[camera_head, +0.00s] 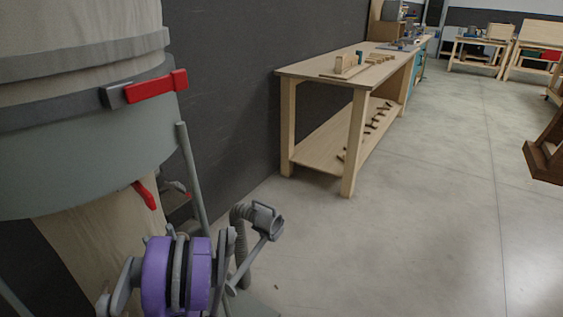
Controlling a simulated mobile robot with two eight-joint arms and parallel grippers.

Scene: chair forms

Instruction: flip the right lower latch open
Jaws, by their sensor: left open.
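The lower latch is a red handle (146,195) that hangs tilted below the grey drum (90,165), in front of the tan lower bag (95,250). An upper latch with a red lever (155,86) lies across the dark band above. My left gripper (195,240), on the purple and grey wrist at the bottom, is open, below and to the right of the lower latch. A gap shows between it and the red handle. The wrist hides part of the gripper. My right gripper is not in view.
A grey leg (192,180) stands right of the drum. A wooden workbench (315,125) stands along the dark wall.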

